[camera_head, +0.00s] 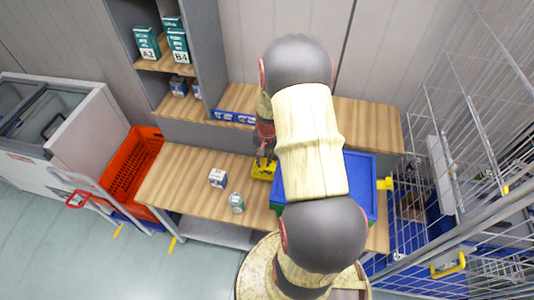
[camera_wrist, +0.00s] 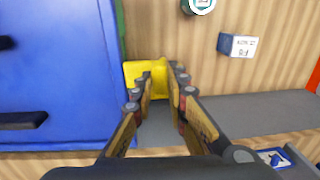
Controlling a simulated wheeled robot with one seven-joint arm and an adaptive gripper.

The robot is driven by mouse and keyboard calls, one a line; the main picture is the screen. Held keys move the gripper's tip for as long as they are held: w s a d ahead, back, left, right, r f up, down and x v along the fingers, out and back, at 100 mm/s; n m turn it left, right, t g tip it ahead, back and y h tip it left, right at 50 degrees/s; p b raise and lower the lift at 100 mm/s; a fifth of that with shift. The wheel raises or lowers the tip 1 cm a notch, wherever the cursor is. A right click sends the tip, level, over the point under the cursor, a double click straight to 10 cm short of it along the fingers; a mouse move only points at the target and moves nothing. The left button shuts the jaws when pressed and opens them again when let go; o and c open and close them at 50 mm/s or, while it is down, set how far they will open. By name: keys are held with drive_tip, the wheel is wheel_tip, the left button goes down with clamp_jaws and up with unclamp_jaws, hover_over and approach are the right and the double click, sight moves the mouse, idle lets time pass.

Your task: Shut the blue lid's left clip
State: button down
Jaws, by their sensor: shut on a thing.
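The blue lid (camera_head: 361,185) lies on a green box (camera_head: 276,208) on the wooden bench, partly hidden by my arm. It fills the left of the wrist view (camera_wrist: 55,75). The yellow left clip (camera_head: 264,172) stands out from the lid's left edge. In the wrist view the clip (camera_wrist: 133,72) lies at my fingertips, beside the lid's edge. My gripper (camera_wrist: 165,68) is shut on this clip, its fingers a little apart with yellow between and around them. In the head view my gripper (camera_head: 265,157) is mostly hidden by my arm. Another yellow clip (camera_head: 384,183) sticks out at the lid's right side.
A small white-and-blue box (camera_head: 217,178) and a green can (camera_head: 237,202) stand on the bench (camera_head: 190,185) left of the clip. A shelf with boxes (camera_head: 146,44) rises behind. An orange tote (camera_head: 133,165) is at left, a wire cage (camera_head: 450,150) at right.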

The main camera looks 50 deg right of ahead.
drive_tip(key=shift+w+a+f+g+h, duration=0.2)
drive_tip(key=shift+w+f+g+h, duration=0.2)
drive_tip(key=shift+g, duration=0.4)
wheel_tip(320, 180, down, 8)
drive_tip(key=s+g+h+b, duration=0.1)
drive_tip(key=g+h+b, duration=0.6)
drive_tip(key=g+b, duration=0.8)
drive_tip(key=shift+d+h+b, duration=0.2)
drive_tip(key=shift+h+b, duration=0.2)
drive_tip(key=shift+b, duration=0.2)
drive_tip(key=shift+r, duration=0.1)
drive_tip(key=c, duration=1.8)
unclamp_jaws()
drive_tip(key=shift+o, duration=0.2)
drive_tip(key=v, duration=0.7)
drive_tip(key=shift+w, duration=0.2)
